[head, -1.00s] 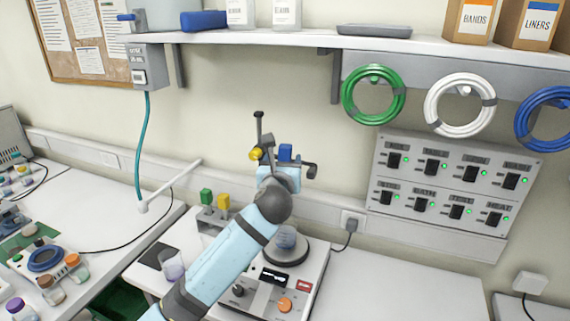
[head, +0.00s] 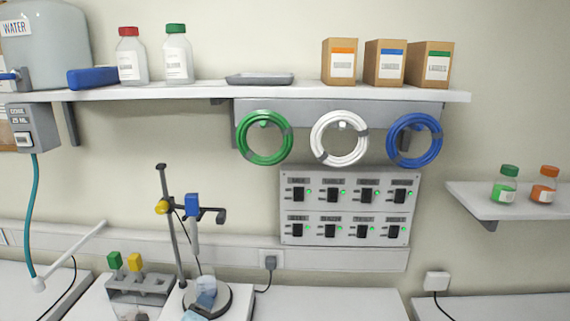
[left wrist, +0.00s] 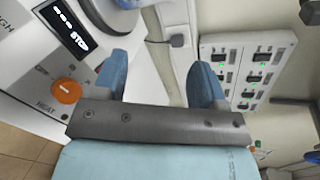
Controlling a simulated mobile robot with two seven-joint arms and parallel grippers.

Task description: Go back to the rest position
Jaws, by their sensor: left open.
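My left gripper (left wrist: 160,78) is open in the left wrist view, with nothing between its two blue fingers. It is beside the front panel of the hotplate stirrer (left wrist: 67,91), with its orange knob and lit display. In the head view, light blue parts of my left arm (head: 195,315) show at the bottom edge, low in front of the stirrer's round plate (head: 222,303). A clear beaker (head: 206,283) stands on that plate, partly hidden. My right gripper is not in view.
A stand (head: 171,225) with a blue-topped probe (head: 192,207) rises behind the plate. A rack (head: 140,288) with green and yellow caps stands left of it. A switch panel (head: 350,207) is on the wall. The bench (head: 335,304) at right is clear.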

